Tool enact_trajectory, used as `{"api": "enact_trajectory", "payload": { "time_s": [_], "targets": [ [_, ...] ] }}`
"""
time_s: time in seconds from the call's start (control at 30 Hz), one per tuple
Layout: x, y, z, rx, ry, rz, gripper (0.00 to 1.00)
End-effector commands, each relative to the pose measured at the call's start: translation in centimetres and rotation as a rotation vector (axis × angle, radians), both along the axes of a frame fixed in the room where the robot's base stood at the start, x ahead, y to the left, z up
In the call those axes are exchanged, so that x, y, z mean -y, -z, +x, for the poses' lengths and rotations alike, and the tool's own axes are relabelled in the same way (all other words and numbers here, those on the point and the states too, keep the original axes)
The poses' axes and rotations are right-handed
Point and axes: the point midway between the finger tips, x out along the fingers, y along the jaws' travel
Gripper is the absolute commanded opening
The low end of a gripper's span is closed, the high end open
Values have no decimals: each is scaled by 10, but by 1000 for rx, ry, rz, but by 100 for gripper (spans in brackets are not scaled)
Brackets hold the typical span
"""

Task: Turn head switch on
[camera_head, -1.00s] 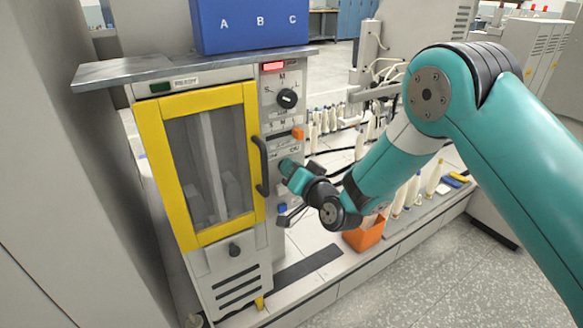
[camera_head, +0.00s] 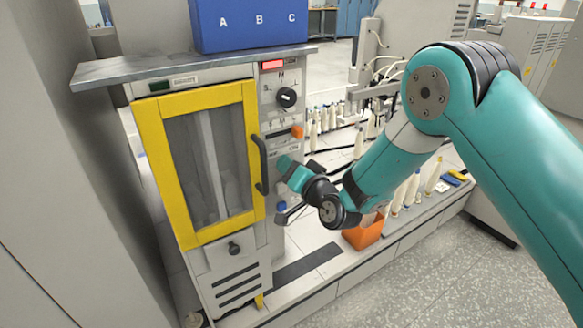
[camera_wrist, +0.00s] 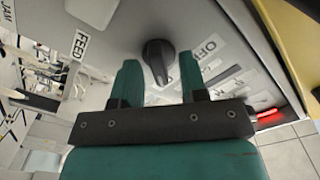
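In the wrist view, a black rotary switch (camera_wrist: 158,58) with a rounded grip sits on a grey panel with an OFF label (camera_wrist: 207,50) to its right. My gripper (camera_wrist: 159,68) has its two teal fingers apart, pointing at the switch, with the knob in line with the gap between them. I cannot tell how far the knob reaches into the gap. Nothing is held. In the head view, the end of my arm is close to the lower control panel of the yellow-doored machine (camera_head: 147,150); my wrist hides what is behind it.
A black selector knob (camera_head: 287,97) and an orange button (camera_head: 297,132) sit higher on the panel. The door's dark handle (camera_head: 261,165) is just left of my wrist. An orange bin (camera_head: 362,236) and several bobbins stand to the right. A blue box (camera_head: 250,28) is on top.

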Motion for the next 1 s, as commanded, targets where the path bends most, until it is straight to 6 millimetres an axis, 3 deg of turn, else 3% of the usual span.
{"api": "enact_trajectory", "payload": {
  "time_s": [0.27,1.0],
  "targets": [
    [10,5,-13,-1,0,-1,39],
    [76,7,-111,3,3,1,39]
  ]
}}
